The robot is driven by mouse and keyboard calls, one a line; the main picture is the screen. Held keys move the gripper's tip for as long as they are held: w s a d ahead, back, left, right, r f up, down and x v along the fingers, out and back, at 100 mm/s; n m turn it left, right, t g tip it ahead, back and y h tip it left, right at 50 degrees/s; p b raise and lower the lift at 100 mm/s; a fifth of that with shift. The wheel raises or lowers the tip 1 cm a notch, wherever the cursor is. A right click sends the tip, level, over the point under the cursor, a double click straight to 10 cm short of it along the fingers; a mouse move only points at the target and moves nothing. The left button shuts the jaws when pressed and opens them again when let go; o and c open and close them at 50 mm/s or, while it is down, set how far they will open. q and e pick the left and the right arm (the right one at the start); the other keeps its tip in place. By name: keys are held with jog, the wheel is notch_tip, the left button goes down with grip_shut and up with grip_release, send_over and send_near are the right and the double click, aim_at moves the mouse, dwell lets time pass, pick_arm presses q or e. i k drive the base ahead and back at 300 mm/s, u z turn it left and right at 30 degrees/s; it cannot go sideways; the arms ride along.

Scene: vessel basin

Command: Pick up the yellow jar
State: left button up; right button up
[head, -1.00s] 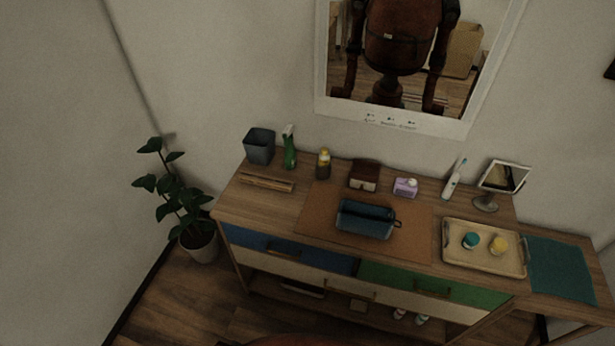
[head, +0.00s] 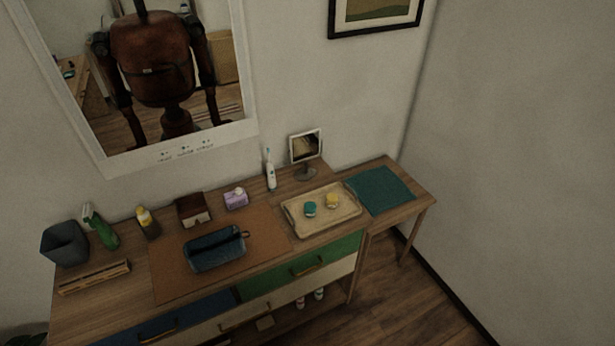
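The yellow jar (head: 332,200) is small and stands on the wooden tray (head: 340,224) at the right part of the dresser top. A teal jar (head: 310,208) stands just left of it on the same tray, close beside it. Neither of my grippers is in the head view directly. The wall mirror (head: 175,75) reflects my brown body and dark arms hanging down, but the grippers are too dim there to tell their state.
A blue pouch (head: 216,250) lies on a brown mat left of the tray. A round-based mirror (head: 305,150) and an electric toothbrush (head: 270,170) stand behind the tray. A teal cloth (head: 380,191) lies on the side table to the right. Floor right of the dresser is clear.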

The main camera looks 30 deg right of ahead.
aim_at(332, 199)
jog(key=u, duration=0.05)
jog(key=k, duration=0.5)
jog(key=z, duration=0.75)
jog(key=i, duration=1.65)
jog(key=u, duration=0.55)
